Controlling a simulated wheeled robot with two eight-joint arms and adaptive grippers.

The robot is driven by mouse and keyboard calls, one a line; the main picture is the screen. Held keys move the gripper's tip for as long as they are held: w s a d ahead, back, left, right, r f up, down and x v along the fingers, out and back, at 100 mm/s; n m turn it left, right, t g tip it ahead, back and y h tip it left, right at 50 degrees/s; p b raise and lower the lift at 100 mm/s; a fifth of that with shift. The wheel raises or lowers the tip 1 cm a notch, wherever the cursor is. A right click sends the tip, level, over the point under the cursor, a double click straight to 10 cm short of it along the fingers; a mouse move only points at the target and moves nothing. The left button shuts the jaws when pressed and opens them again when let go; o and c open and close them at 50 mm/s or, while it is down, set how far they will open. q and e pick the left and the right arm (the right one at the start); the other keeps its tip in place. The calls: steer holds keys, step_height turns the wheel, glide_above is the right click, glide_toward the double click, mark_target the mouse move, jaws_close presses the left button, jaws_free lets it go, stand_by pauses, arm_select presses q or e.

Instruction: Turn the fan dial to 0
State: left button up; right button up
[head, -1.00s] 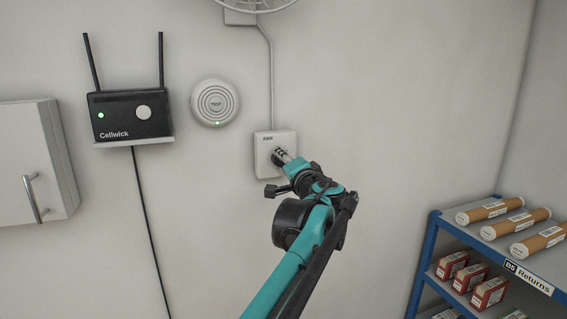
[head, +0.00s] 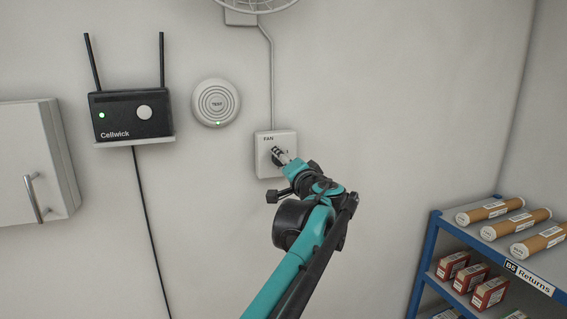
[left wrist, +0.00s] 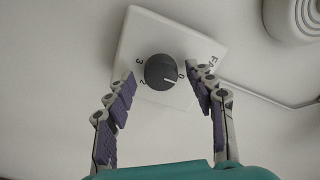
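The fan dial (left wrist: 158,66) is a round dark grey knob on a white square wall plate (left wrist: 130,40) marked FAN. In the left wrist view its white pointer line points right, at or very near the 0; the 2 and 3 show on its left. My left gripper (left wrist: 160,77) is open, with one purple-padded finger on each side of the dial and a gap on both sides. In the head view the left gripper (head: 281,156) is in front of the plate (head: 262,166) and covers part of the dial. My right gripper is in neither view.
A round TEST alarm (head: 216,102) and a black Cellwick box (head: 130,118) with two antennas are on the wall left of the plate. A cable (head: 271,80) runs up to a fan (head: 258,6). A blue-framed shelf (head: 430,240) stands at right.

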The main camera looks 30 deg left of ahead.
arm_select(q)
steer(key=shift+r, duration=0.1)
steer(key=v, duration=1.2)
